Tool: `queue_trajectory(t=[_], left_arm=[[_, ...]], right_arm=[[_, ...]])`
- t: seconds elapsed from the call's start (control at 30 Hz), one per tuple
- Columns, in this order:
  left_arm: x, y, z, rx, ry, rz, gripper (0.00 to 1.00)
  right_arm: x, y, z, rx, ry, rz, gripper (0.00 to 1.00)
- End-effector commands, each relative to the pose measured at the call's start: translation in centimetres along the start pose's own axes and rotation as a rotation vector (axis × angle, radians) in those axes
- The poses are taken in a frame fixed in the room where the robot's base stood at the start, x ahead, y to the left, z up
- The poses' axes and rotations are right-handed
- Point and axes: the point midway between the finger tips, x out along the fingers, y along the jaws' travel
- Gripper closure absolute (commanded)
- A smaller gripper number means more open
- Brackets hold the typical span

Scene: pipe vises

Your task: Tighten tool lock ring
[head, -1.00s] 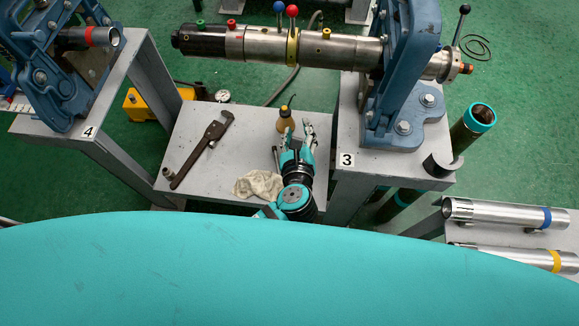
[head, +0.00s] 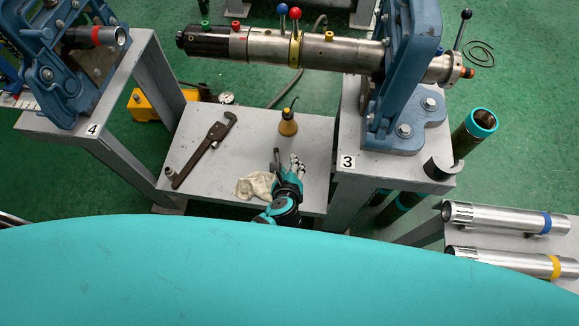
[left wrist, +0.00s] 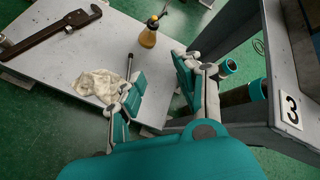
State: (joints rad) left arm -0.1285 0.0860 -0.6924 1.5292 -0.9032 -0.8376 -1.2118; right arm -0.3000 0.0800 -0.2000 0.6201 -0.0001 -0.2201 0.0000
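A long steel and black tool (head: 262,46) lies level in the blue vise (head: 408,80) of stand 3. A yellow ring (head: 294,50) goes around its middle. A lever with a red ball knob (head: 295,13) rises at this ring, and one with a blue knob (head: 282,9) stands just left of it. I cannot tell which part is the lock ring, or how tight it is. My left gripper (head: 285,162) is over the right part of the low grey table, well below and apart from the tool. In the left wrist view its fingers (left wrist: 160,80) are apart with nothing between them. My right gripper is not in view.
The low table (head: 240,160) holds a pipe wrench (head: 204,149), a pale rag (head: 255,186) and an amber oil can (head: 288,124) just beyond my gripper. Stand 3 (head: 395,168) rises close on the right. Steel pipes (head: 497,217) lie at the lower right.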

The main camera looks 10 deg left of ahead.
Motion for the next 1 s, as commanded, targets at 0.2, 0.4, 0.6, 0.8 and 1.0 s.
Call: queue_trajectory(t=[0.2,0.4,0.6,0.8,1.0], left_arm=[[0.0,0.0,0.0,0.001,0.0,0.0,0.73],[0.2,-0.4,0.6,-0.02,-0.007,-0.022,1.0],[0.6,-4.9,8.2,-0.284,-0.049,-0.331,1.0],[-4.0,-9.8,18.3,-0.498,0.027,-0.785,1.0],[-8.9,-11.3,22.2,-0.515,0.176,-1.011,1.0]], right_arm=[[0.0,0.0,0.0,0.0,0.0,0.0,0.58],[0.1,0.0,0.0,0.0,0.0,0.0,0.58],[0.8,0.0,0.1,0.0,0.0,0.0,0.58],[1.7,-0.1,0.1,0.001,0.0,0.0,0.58],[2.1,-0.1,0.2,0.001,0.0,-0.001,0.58]])
